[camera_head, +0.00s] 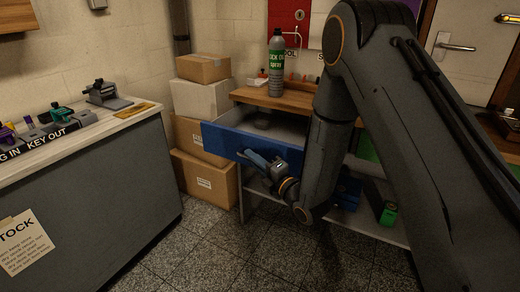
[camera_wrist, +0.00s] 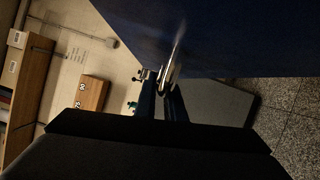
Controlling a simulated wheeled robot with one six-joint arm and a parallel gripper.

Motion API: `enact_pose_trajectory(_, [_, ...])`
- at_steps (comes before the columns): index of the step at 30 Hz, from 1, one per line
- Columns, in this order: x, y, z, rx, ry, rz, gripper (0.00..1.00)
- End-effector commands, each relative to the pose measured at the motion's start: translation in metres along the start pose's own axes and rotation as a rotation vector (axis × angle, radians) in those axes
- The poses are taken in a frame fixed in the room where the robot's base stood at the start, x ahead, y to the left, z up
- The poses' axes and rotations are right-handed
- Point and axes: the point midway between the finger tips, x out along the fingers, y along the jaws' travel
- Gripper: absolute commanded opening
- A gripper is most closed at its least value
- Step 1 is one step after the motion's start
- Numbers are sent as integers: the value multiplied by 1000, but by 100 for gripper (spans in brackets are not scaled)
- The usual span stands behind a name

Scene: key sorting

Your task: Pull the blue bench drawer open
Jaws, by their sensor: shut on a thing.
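The blue bench drawer (camera_head: 220,143) stands pulled out from under the wooden bench top (camera_head: 262,98), and its grey inside shows. In the wrist view, my gripper (camera_wrist: 163,88) is closed around the pale metal handle (camera_wrist: 175,60), below the dark blue drawer front (camera_wrist: 235,35). My arm hides the drawer's right part in the head view.
Cardboard boxes (camera_head: 205,185) are stacked left of the bench. A grey counter (camera_head: 90,205) with key holders is at the left. The speckled floor (camera_head: 205,245) in front is clear.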

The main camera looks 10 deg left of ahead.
Motion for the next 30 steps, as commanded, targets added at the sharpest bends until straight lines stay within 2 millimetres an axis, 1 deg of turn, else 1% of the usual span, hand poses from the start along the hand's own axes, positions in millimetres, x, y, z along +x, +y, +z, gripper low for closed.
enact_pose_trajectory(1, [-2, 2, -7, 1, 3, -1, 0])
enact_pose_trajectory(3, [-5, 2, -12, 1, 2, -1, 0])
enact_pose_trajectory(7, [-7, 4, -19, 0, 1, 1, 0])
enact_pose_trajectory(20, [-7, 4, -22, 0, 2, 1, 0])
enact_pose_trajectory(21, [-7, 4, -22, 0, 2, 1, 14])
enact_pose_trajectory(23, [-7, 4, -22, 0, 2, 1, 24])
enact_pose_trajectory(24, [-7, 4, -22, 0, 2, 1, 28])
enact_pose_trajectory(30, [-7, 4, -22, 0, 2, 1, 28])
